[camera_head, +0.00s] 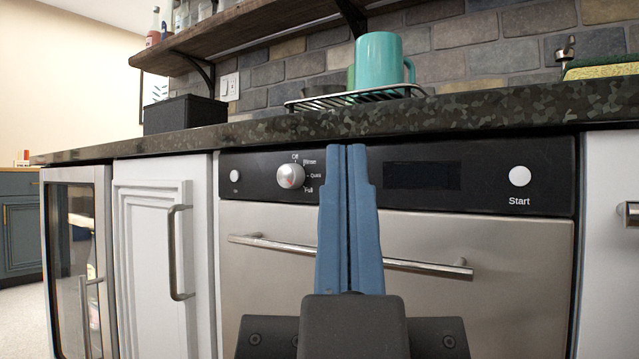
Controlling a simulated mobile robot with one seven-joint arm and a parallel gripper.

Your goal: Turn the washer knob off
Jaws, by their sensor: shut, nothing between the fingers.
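The washer (510,255) is a steel-fronted built-in machine under the counter, with a black control panel along its top. Its round silver knob (290,176) sits at the panel's left part, with the labels Off, Rinse, Quick and Full around its upper and right sides. A reddish mark shows on the knob's face; its exact setting is hard to tell. My gripper (346,148) has blue fingers pressed together and empty. In the picture its tips lie right of the knob and overlap the panel's top edge. The fingers hide the panel's middle and part of the washer handle.
A bar handle (420,268) crosses the washer door below the panel. A round Start button (519,176) is at the right. The dark speckled counter (480,118) overhangs the panel. A rack (330,101) with a teal mug (378,62) stands above.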

